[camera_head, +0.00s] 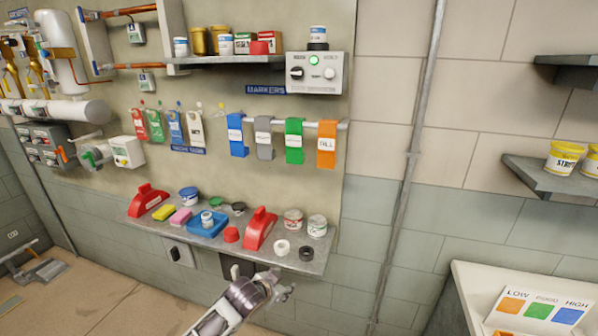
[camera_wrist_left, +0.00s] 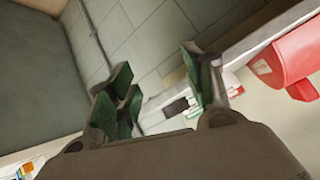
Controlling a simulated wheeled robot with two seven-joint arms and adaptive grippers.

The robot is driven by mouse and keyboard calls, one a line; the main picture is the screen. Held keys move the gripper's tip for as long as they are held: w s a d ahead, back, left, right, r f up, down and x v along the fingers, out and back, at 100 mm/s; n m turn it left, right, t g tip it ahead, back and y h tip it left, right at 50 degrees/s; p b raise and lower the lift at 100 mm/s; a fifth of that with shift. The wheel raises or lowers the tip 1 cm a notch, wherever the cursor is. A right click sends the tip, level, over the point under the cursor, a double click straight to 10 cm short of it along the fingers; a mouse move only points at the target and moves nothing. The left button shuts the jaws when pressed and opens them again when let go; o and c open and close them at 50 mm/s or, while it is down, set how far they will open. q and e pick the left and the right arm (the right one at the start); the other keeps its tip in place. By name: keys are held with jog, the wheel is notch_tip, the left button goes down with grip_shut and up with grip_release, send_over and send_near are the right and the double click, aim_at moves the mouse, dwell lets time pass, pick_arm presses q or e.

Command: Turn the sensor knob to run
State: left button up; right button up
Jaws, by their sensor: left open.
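A light grey control box (camera_head: 316,80) is mounted on the upper wall panel. It has a lit green lamp (camera_head: 314,60), a black knob (camera_head: 297,72) on its left and a pale round knob (camera_head: 329,73) on its right. Its lettering is too small to read, so I cannot tell which is the sensor knob or its setting. My left gripper (camera_head: 276,286) is below the lower shelf's front edge, far under the box. In the left wrist view its green-padded fingers (camera_wrist_left: 158,76) are apart with nothing between them. My right gripper is not in view.
A lower shelf (camera_head: 150,222) holds red handled tools, cans, tape rolls and a blue tray. Coloured tags (camera_head: 294,141) hang from a rail between it and the box. A vertical pipe (camera_head: 410,150) runs to the right. A red object (camera_wrist_left: 290,62) shows in the wrist view.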

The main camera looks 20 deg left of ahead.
pick_arm(q)
jog(key=w+r+m+t+h, duration=0.2)
jog(key=w+r+m+t, duration=0.15)
jog(key=r, duration=1.15)
jog(key=w+r+m+t+h, duration=0.15)
jog(key=w+r, duration=0.35)
jog(key=r, duration=1)
jog(key=s+a+r+m+t+h, duration=0.1)
jog(key=r, duration=0.8)
jog(key=s+a+r+m+t, duration=0.1)
jog(key=s+a+r+m, duration=0.1)
jog(key=r, duration=0.6)
jog(key=s+a+r+m+t+h, duration=0.1)
jog(key=s+a+r+m+t, duration=0.1)
jog(key=r, duration=0.7)
jog(key=shift+s+r+h, duration=0.25)
jog(key=shift+r+h, duration=0.05)
jog(key=shift+h, duration=0.05)
jog(key=shift+w+d, duration=0.1)
jog(key=shift+w, duration=0.05)
jog(key=p, duration=0.3)
send_near(295, 74)
jog(key=shift+w, duration=0.95)
jog(key=shift+d+r+p+x, duration=0.15)
jog(key=shift+p+x, duration=0.35)
jog(key=shift+x, duration=1.3)
jog(key=shift+d+r+p+x, duration=0.15)
jog(key=shift+p+x, duration=0.35)
jog(key=shift+x, duration=1.35)
jog(key=shift+s, duration=0.15)
